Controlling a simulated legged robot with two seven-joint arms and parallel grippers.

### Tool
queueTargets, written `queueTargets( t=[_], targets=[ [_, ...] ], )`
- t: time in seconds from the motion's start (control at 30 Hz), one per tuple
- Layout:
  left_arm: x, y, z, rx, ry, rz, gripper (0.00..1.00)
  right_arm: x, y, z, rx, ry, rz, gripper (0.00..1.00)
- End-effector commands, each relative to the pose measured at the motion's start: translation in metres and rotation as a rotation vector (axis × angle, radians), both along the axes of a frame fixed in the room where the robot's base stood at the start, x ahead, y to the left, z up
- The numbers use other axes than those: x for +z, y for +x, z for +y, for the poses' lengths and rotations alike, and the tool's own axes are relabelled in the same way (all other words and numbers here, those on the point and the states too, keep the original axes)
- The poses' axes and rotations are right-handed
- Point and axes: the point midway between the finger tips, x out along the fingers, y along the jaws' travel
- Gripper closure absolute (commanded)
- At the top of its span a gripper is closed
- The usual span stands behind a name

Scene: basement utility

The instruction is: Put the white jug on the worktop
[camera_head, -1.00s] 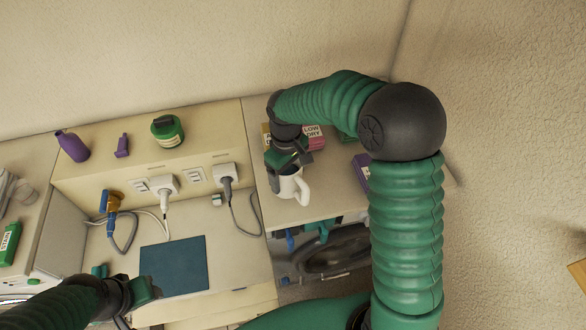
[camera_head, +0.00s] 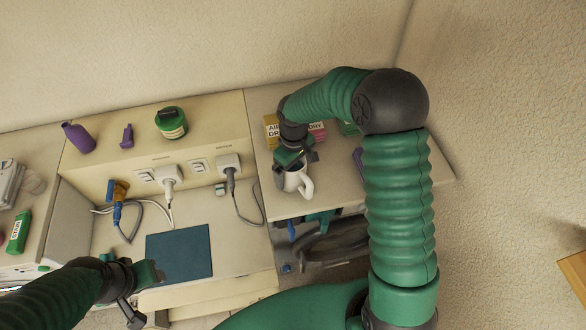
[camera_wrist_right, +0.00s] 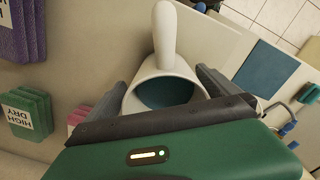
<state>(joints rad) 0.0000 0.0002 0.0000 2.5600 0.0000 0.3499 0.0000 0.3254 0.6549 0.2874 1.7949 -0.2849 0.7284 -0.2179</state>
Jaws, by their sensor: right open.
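The white jug (camera_head: 304,186) stands on the right-hand counter (camera_head: 335,196), close to its front edge, with its handle toward the right. In the right wrist view the jug (camera_wrist_right: 172,68) shows its handle, its round rim and a dark teal inside. My right gripper (camera_head: 294,168) is open, with one finger on each side of the jug; I cannot tell whether they touch it. Its fingers (camera_wrist_right: 165,100) also flank the jug in the wrist view. My left gripper (camera_head: 143,292) is open and empty, above the front of the middle worktop (camera_head: 232,262), at the lower left.
A teal mat (camera_head: 179,255) lies on the middle worktop, below sockets with plugs and cables (camera_head: 240,205). A green tub (camera_head: 171,123) and purple bottle (camera_head: 78,138) stand on the ledge above. Right of the mat is some clear surface.

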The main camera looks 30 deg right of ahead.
Motion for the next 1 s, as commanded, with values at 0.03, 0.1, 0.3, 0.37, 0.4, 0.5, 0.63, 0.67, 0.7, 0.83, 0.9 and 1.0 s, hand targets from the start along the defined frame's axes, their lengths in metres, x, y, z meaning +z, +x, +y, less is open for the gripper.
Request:
queueTargets(
  t=[0.03, 0.1, 0.3, 0.37, 0.4, 0.5, 0.63, 0.67, 0.7, 0.83, 0.9, 1.0],
  targets=[
    [0.0, 0.0, 0.0, 0.0, 0.0, 0.0, 0.55, 0.0, 0.0, 0.0, 0.0, 0.0, 0.0, 0.0],
    [0.0, 0.0, 0.0, 0.0, 0.0, 0.0, 0.55, 0.0, 0.0, 0.0, 0.0, 0.0, 0.0, 0.0],
    [-0.009, 0.0, 0.0, 0.0, 0.0, 0.0, 0.55, 0.017, 0.002, 0.0, -0.001, -0.001, -0.006, 0.0],
    [-0.015, 0.0, 0.0, 0.0, 0.0, 0.0, 0.55, 0.03, 0.002, 0.001, -0.001, -0.002, -0.007, 0.0],
    [-0.02, 0.0, 0.0, 0.0, 0.0, 0.0, 0.55, 0.04, 0.003, 0.001, -0.001, -0.002, -0.008, 0.0],
    [-0.029, 0.0, 0.0, 0.0, 0.0, 0.0, 0.55, 0.068, 0.002, 0.001, -0.001, -0.002, -0.009, 0.0],
    [-0.037, 0.0, 0.0, 0.0, 0.0, 0.0, 0.55, 0.098, 0.001, 0.001, -0.001, 0.0, -0.005, 0.0],
    [-0.038, 0.0, 0.0, 0.0, 0.0, 0.0, 0.55, 0.103, 0.001, 0.001, 0.0, -0.001, -0.004, 0.0],
    [-0.039, 0.0, 0.0, 0.0, 0.0, 0.0, 0.55, 0.109, 0.002, 0.002, 0.0, -0.001, -0.003, 0.0],
    [-0.039, 0.0, 0.0, 0.0, 0.0, 0.0, 0.55, 0.121, 0.001, 0.002, 0.0, 0.001, -0.001, 0.0],
    [-0.039, 0.0, 0.0, 0.0, 0.0, 0.0, 0.55, 0.122, 0.001, 0.002, 0.0, 0.001, 0.001, 0.0],
    [-0.039, 0.0, 0.0, 0.0, 0.0, 0.0, 0.55, 0.122, 0.001, 0.002, 0.0, 0.001, 0.001, 0.0]
  ],
)
